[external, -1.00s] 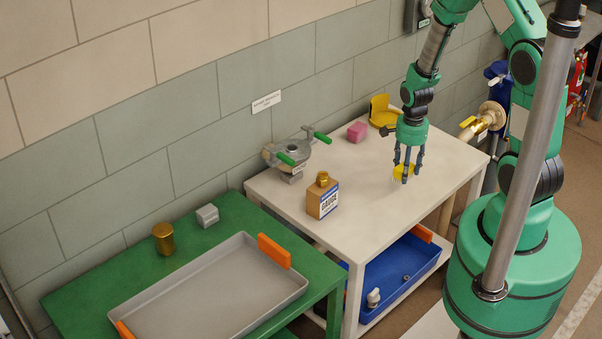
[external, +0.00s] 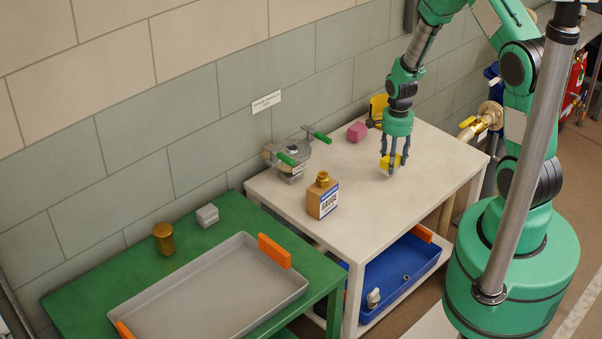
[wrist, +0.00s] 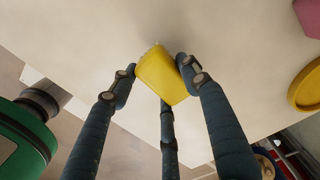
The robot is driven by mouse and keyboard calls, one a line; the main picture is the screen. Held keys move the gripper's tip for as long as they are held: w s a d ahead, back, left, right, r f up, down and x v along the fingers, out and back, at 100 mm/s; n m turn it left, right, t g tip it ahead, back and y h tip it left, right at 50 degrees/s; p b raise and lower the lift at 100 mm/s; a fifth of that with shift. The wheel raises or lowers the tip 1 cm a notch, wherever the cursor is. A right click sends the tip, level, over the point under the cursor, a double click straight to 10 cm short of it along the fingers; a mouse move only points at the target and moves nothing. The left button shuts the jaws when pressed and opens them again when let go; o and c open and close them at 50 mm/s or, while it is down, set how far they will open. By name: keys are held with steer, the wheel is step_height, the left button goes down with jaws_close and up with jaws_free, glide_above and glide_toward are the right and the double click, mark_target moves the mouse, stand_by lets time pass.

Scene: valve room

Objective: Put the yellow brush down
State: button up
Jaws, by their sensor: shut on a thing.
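The yellow brush (wrist: 163,78) is held between the dark fingers of my gripper (wrist: 158,85) in the wrist view. In the external view the brush (external: 388,162) shows as a yellow patch between the fingers of my gripper (external: 392,168). My gripper points down over the right part of the white table (external: 350,220). The wrist view shows the pale table top (wrist: 90,35) behind the brush. I cannot tell whether the brush touches the table. Part of the brush is hidden by the fingers.
A pink block (external: 357,131) and a yellow holder (external: 377,108) stand behind my gripper. A grey tray (external: 215,290) lies on the green table. The white table's front right is clear.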

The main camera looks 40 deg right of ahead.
steer(key=shift+f+b, duration=0.3)
steer(key=shift+f, duration=1.1)
steer(key=shift+f, duration=0.1)
steer(key=o, duration=1.2)
step_height(320, 180, up, 12)
steer(key=shift+r+p, duration=0.1)
steer(key=shift+p, duration=1.15)
